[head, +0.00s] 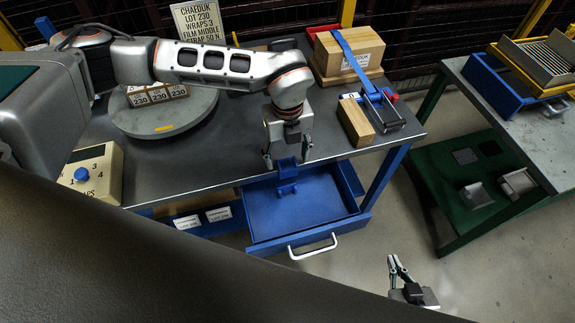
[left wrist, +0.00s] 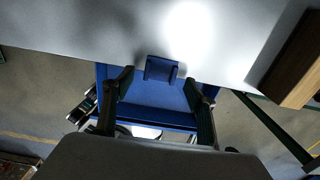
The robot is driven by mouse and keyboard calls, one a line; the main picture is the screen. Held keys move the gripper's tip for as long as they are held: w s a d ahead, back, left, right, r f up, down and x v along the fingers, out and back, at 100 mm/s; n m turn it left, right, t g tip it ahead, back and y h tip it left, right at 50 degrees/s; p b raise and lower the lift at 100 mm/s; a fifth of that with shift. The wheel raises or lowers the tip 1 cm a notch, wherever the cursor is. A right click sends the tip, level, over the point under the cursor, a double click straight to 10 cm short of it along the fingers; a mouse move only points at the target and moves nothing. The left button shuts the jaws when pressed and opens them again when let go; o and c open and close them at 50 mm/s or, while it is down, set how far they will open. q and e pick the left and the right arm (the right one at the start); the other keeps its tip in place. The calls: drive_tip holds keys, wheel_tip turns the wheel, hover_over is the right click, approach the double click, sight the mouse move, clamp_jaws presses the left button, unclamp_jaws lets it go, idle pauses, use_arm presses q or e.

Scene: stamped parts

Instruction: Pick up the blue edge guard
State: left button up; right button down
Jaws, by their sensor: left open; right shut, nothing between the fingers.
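The blue edge guard (head: 287,171) is a small angled piece at the front edge of the grey worktable (head: 225,165), overlapping the open blue drawer in the picture. It also shows in the left wrist view (left wrist: 162,69), between my fingers and across the table edge. I cannot tell whether it touches the table. My left gripper (head: 287,159) is open, its fingers on either side of the guard, apparently not gripping it; its fingers also show in the left wrist view (left wrist: 158,82). My right gripper (head: 396,266) is shut and empty, low over the floor at the right.
The open drawer (head: 330,221) has a white handle. A turntable (head: 165,122) and a control box (head: 93,172) are left.

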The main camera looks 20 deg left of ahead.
sight(287, 166)
use_arm(q)
wheel_tip(287, 166, down, 2)
drive_tip(key=shift+f, duration=0.1)
drive_tip(key=c, duration=1.3)
use_arm(e)
drive_tip(key=shift+w+r, duration=0.15)
drive_tip(key=shift+w, duration=0.1)
use_arm(q)
drive_tip(key=shift+r, duration=0.4)
wheel_tip(287, 166, up, 19)
drive_tip(key=shift+r, duration=0.2)
use_arm(e)
drive_tip(key=shift+r, duration=0.15)
